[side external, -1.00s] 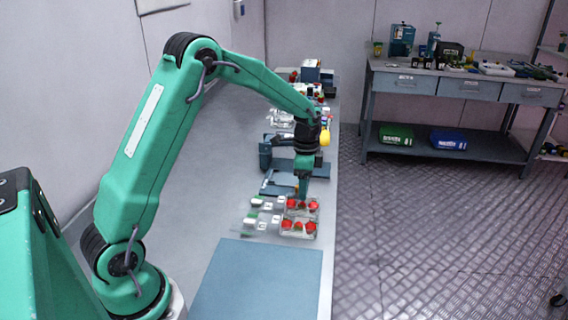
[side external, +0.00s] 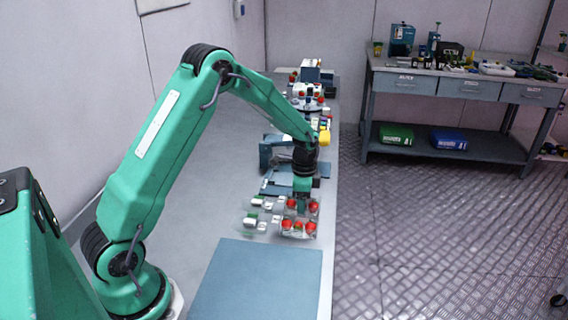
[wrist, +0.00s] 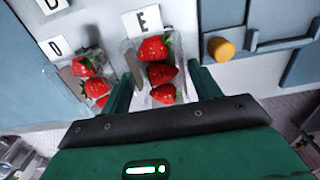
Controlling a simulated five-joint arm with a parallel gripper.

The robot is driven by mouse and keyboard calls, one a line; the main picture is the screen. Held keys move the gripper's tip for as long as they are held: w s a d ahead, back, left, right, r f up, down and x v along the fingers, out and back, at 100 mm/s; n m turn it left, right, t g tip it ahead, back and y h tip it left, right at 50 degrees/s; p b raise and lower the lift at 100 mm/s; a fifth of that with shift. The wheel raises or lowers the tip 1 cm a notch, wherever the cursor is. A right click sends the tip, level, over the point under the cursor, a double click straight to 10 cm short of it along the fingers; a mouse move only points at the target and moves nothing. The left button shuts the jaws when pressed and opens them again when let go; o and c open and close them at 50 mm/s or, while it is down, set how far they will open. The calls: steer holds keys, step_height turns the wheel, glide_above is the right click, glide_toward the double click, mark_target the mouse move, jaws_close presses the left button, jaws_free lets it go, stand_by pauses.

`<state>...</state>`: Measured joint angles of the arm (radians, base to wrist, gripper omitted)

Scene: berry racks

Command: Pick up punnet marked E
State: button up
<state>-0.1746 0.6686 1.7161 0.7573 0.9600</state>
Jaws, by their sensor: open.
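The punnet marked E (wrist: 144,88) is a clear tray holding several red strawberries in a row, just below a white card with a black E (wrist: 142,20) in the wrist view. My gripper (wrist: 162,88) is open, with one green finger on each side of this punnet near its lower end. I cannot tell whether the fingers touch its walls. In the side external view my gripper (side external: 301,208) points down at the farther of two strawberry punnets and hides part of it.
Another strawberry punnet (wrist: 70,75) by a D card (wrist: 56,47) lies close to the left finger. An orange knob (wrist: 221,49) on grey-blue fixtures is at the right. A flat blue mat (side external: 258,280) lies on the near bench. The bench's right edge is close to the punnets.

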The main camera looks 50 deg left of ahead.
stand_by(0.4)
steer(key=c, duration=0.8)
steer(key=shift+o, duration=0.2)
steer(key=shift+r, duration=0.1)
steer(key=shift+r, duration=0.5)
steer(key=r, duration=0.3)
steer(key=shift+d+r, duration=0.15)
steer(key=shift+d, duration=0.05)
steer(key=s+d+r, duration=0.4)
steer(key=d+r, duration=0.2)
steer(key=d, duration=0.4)
steer(key=shift+d+r, duration=0.25)
steer(key=shift+s, duration=0.1)
